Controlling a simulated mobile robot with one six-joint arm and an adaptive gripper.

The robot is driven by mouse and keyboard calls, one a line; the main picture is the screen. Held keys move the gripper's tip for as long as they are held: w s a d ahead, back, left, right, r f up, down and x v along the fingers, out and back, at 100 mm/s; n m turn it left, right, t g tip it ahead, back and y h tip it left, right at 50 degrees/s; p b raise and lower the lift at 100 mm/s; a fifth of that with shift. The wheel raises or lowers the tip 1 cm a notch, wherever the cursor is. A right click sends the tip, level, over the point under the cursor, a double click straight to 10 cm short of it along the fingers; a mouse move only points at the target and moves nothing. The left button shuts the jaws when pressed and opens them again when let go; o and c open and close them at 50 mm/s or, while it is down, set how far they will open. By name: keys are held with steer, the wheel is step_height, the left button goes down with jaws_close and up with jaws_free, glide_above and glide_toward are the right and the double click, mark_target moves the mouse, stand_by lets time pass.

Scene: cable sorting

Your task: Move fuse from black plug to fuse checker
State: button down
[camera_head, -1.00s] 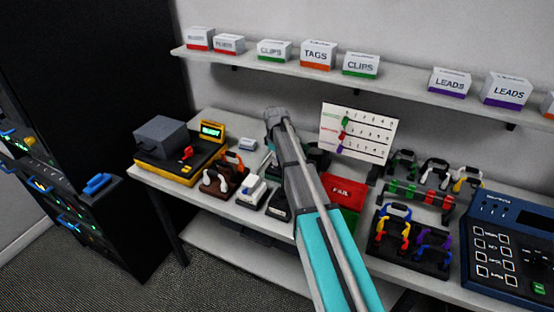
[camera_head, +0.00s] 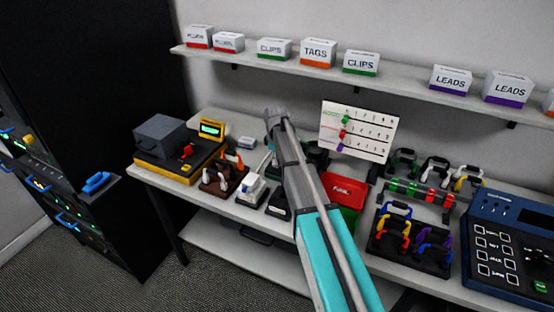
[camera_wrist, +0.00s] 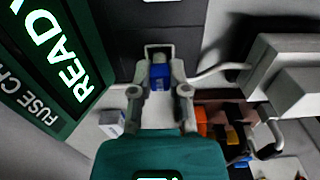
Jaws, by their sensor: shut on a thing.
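In the wrist view my gripper (camera_wrist: 160,62) is shut on a small blue block, seemingly the fuse (camera_wrist: 160,78), held between its two grey fingers. The fuse checker's green READY display (camera_wrist: 68,70) fills the left of that view. In the head view the fuse checker (camera_head: 180,168) is a yellow and black unit at the bench's left, with a lit screen (camera_head: 211,129). The black plug (camera_head: 278,205) appears to be the dark block beside my arm, partly hidden. My arm hides much of the middle bench, and the gripper is not clear there.
A white plug (camera_head: 252,190) and a brown stand (camera_head: 222,180) with several cables sit right of the checker. The red FAIL bin (camera_head: 345,190), a chart (camera_head: 358,130) and lead racks (camera_head: 412,240) stand right of my arm. A shelf (camera_head: 350,78) with boxes runs above.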

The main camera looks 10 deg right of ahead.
steer(key=shift+f+b, duration=0.4)
steer(key=shift+f, duration=0.05)
stand_by(0.7)
stand_by(0.4)
steer(key=c, duration=0.5)
jaws_free()
steer(key=shift+c, duration=0.2)
steer(key=o, duration=0.5)
steer(key=shift+o, duration=0.2)
steer(key=shift+w+r, duration=0.1)
steer(key=shift+r, duration=0.1)
steer(key=shift+r+p, duration=3.85)
steer(key=shift+p, duration=0.2)
steer(key=shift+r, duration=0.1)
